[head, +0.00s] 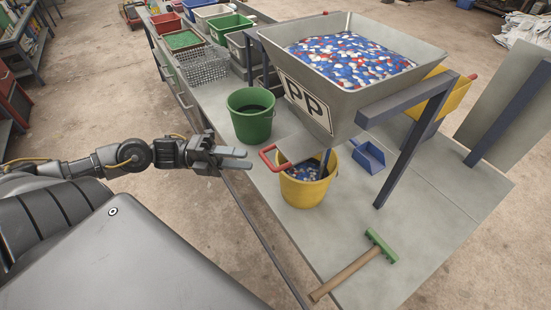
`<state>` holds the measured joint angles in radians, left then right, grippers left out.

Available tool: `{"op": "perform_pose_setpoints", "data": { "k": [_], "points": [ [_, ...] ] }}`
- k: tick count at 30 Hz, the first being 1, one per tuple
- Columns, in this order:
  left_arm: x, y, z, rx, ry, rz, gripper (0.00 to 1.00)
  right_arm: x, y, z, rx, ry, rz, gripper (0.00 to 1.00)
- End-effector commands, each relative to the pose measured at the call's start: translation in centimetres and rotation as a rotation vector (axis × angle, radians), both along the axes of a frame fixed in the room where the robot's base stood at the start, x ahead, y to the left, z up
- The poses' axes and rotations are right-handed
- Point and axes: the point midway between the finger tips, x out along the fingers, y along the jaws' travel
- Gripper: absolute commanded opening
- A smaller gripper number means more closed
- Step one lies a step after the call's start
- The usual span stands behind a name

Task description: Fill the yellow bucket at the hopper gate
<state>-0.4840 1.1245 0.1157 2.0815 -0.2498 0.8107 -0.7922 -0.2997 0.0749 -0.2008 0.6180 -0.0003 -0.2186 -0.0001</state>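The yellow bucket (304,192) stands upright on the bench under the hopper, with blue, white and red flakes (301,171) inside; part of its opening is hidden by the gate. The grey hopper (320,100), marked PP, is heaped with the same flakes (350,59). Its gate is a flat grey plate (297,148) with a red handle (268,158) sticking out over the bucket's left side. I cannot tell how far the gate is open. My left gripper (246,159) is empty, its fingers slightly apart, just left of the red handle and not touching it. My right gripper is not in view.
A green bucket (251,120) stands on the bench behind my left gripper. A blue scoop (368,156) lies right of the yellow bucket, near a hopper leg (408,155).

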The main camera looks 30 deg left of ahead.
Motion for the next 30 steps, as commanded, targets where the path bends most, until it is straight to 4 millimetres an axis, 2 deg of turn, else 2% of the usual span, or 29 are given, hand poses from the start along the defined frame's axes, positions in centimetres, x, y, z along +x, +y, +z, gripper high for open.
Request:
{"op": "perform_pose_setpoints", "data": {
  "k": [9,15,21,29,30],
  "points": [
    [1.9,-4.9,1.3,-0.004,-0.005,0.0,0.33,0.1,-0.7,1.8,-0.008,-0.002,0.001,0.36],
    [2.8,-7.3,1.5,-0.003,-0.002,0.0,0.33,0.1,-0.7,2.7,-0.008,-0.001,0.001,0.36],
    [3.1,-8.3,1.4,-0.001,0.0,-0.001,0.33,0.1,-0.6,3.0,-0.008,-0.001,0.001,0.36],
    [3.1,-8.3,1.3,0.0,0.0,-0.001,0.33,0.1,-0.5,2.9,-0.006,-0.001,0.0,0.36],
    [3.1,-8.3,1.3,0.0,0.0,-0.001,0.27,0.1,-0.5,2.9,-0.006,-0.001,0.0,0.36]
  ]
}}
